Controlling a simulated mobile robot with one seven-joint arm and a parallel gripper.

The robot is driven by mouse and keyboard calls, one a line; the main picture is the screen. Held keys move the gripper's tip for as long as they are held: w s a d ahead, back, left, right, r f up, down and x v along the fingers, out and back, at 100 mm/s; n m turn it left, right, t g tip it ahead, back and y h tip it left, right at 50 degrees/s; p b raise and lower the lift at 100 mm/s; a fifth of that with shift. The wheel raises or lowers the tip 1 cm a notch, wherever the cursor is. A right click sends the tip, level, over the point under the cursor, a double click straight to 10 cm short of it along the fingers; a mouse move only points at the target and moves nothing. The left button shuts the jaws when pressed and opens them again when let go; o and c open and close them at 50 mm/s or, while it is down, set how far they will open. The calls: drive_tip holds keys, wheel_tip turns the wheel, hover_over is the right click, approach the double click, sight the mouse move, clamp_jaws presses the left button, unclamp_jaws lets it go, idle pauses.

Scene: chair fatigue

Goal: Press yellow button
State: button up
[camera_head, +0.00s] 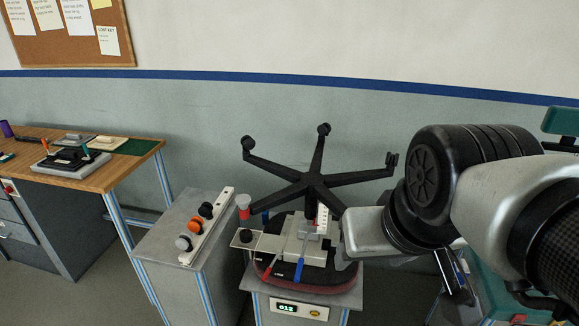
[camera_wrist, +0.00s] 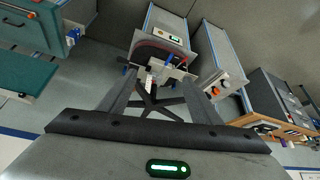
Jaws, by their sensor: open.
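A pale button strip (camera_head: 216,222) lies on top of a grey cabinet. It carries a black button (camera_head: 205,210), an orange button (camera_head: 194,226) and a grey-white button (camera_head: 183,243). The orange button also shows small in the wrist view (camera_wrist: 215,91). My gripper (camera_wrist: 160,76) is open, with its two fingers apart and nothing held between them. In the head view my gripper is right of the strip, beside the chair test stand, clear of the buttons.
An upturned black chair base (camera_head: 312,181) stands on a test stand with a display (camera_head: 299,309), between the strip and my arm. A wooden desk (camera_head: 130,158) with items is at left.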

drive_tip(key=shift+a, duration=0.1)
drive_tip(key=shift+c, duration=0.4)
clamp_jaws()
idle(1.1)
